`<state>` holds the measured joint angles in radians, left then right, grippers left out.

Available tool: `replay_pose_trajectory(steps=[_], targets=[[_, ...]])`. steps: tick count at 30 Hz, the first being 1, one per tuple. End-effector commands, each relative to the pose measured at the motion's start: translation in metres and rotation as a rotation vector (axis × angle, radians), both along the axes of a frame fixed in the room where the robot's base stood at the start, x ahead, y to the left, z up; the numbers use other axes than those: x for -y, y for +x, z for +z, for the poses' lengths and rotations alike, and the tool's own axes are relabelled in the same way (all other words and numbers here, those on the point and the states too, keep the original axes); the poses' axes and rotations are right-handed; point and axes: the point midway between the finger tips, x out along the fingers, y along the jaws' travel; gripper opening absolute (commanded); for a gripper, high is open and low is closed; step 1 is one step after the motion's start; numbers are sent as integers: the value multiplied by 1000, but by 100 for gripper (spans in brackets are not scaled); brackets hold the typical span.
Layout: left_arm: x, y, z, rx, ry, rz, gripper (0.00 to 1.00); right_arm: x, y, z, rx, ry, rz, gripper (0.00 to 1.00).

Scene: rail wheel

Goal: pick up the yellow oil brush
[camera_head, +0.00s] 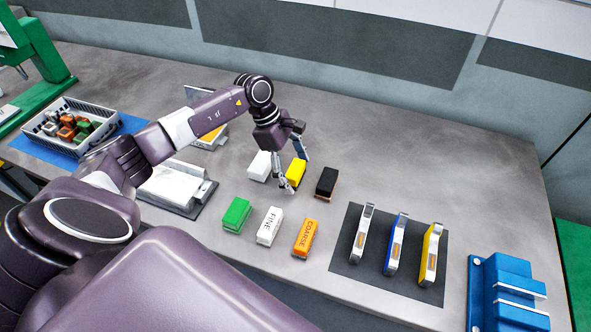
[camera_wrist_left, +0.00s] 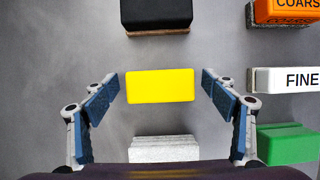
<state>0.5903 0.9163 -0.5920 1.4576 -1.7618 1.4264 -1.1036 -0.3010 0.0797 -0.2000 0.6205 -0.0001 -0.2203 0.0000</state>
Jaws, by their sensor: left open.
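The yellow oil brush (camera_head: 297,173) is a small yellow block on the grey table, between a white block (camera_head: 258,165) and a black block (camera_head: 327,182). In the left wrist view the yellow brush (camera_wrist_left: 160,87) lies centred between the fingers of my left gripper (camera_wrist_left: 160,90). My left gripper (camera_head: 293,168) is open, with one finger on either side of the brush and a visible gap at each end. It holds nothing. Its height over the table is hard to tell. My right gripper is not in view.
A front row holds a green block (camera_head: 237,214), a white FINE block (camera_head: 269,226) and an orange COARSE block (camera_head: 305,238). Several tools lie on a dark mat (camera_head: 344,268) at right. A blue holder (camera_head: 500,285) stands far right. A basket (camera_head: 100,115) stands left.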

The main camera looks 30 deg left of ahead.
Motion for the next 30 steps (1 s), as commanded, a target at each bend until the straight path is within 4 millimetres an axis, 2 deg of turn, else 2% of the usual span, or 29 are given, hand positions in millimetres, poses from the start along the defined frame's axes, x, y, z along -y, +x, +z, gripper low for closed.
replay_pose_trajectory(steps=[5,18,26,30], targets=[[0,0,-1,1,0,0,78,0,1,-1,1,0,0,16],[0,0,0,1,-1,0,33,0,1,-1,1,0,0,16],[0,1,1,2,-1,1,33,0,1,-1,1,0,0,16],[0,2,9,5,-1,1,33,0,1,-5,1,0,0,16]])
